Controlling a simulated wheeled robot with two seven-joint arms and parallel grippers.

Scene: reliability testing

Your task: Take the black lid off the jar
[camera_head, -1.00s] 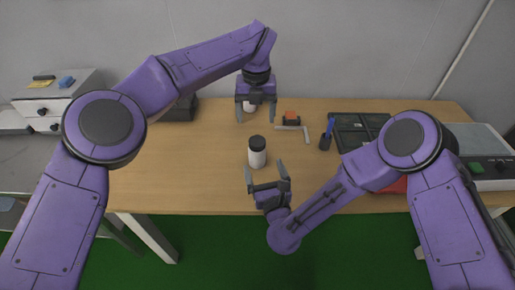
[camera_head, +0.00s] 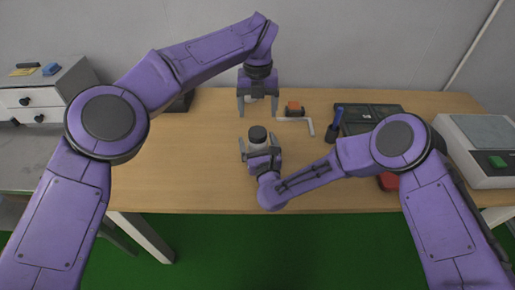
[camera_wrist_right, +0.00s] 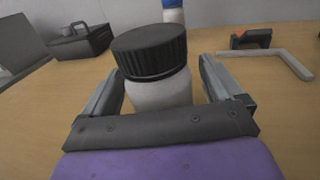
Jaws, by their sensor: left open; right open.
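The white jar (camera_head: 258,147) stands upright on the wooden table, with its ribbed black lid (camera_head: 257,133) on top. In the right wrist view the lid (camera_wrist_right: 150,50) fills the upper middle and the jar body (camera_wrist_right: 160,90) is below it. My right gripper (camera_head: 260,145) is open, with one finger on each side of the jar body, below the lid. Contact with the jar cannot be made out. My left gripper (camera_head: 258,108) is open above the table, behind the jar, fingers pointing down. The jar's lower part is hidden by the right gripper.
An orange and black tool (camera_head: 294,109) and a grey L-shaped piece (camera_head: 310,127) lie right of my left gripper. A blue-handled item (camera_head: 336,126) and a black tray (camera_head: 372,112) are farther right. A white device (camera_head: 480,145) sits at the right end.

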